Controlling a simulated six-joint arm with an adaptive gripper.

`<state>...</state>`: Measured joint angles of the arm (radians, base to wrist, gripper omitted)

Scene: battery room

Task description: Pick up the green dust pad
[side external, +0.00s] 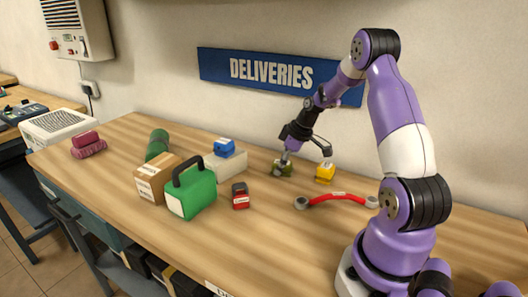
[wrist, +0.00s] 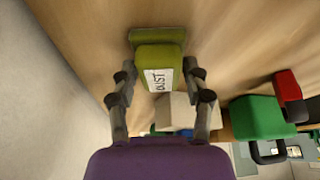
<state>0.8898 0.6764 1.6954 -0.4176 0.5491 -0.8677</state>
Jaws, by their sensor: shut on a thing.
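The green dust pad (side external: 285,170) is at the back of the wooden bench, below the blue sign and partly covered by my gripper (side external: 283,167). In the wrist view the pad (wrist: 158,57) is an olive-green block with a wider flat part at its far end and a white label reading DUST. My gripper (wrist: 159,68) has one finger on each side of the pad and is shut on it. The pad is at or very near the bench top; I cannot tell whether it touches it.
A yellow object (side external: 325,173) stands close right of the pad. To the left are a pale box (side external: 226,165) with a blue item (side external: 224,147), a red container (side external: 240,196), a green case (side external: 192,194) and a cardboard box (side external: 152,184).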

